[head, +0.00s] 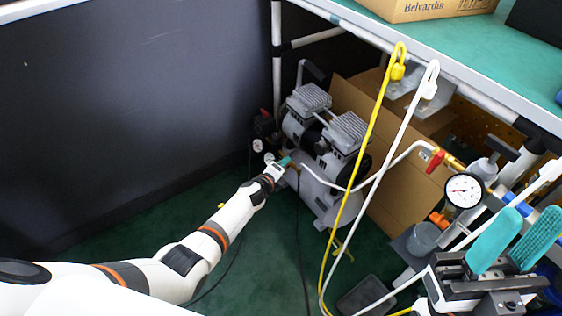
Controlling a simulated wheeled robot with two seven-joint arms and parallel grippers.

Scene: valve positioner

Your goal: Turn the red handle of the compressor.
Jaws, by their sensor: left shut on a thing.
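The compressor (330,135), grey with two finned heads, stands on the floor under the bench. My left gripper (284,163), with teal fingertips, reaches its left front side, by the start of a white hose. It is shut on a small part there, at the place of the compressor's red handle; the fingers hide nearly all of that part, and its angle cannot be told. My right gripper (522,228) is at the lower right, its two teal fingers apart and empty, far from the compressor. Another red handle (435,161) sits on a brass fitting near the bench.
A pressure gauge (464,190) stands right of the compressor. A yellow hose (367,150) and a white hose (388,150) hang from the green-topped bench (480,45). A dark wall (130,110) bounds the left; green floor is free in front.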

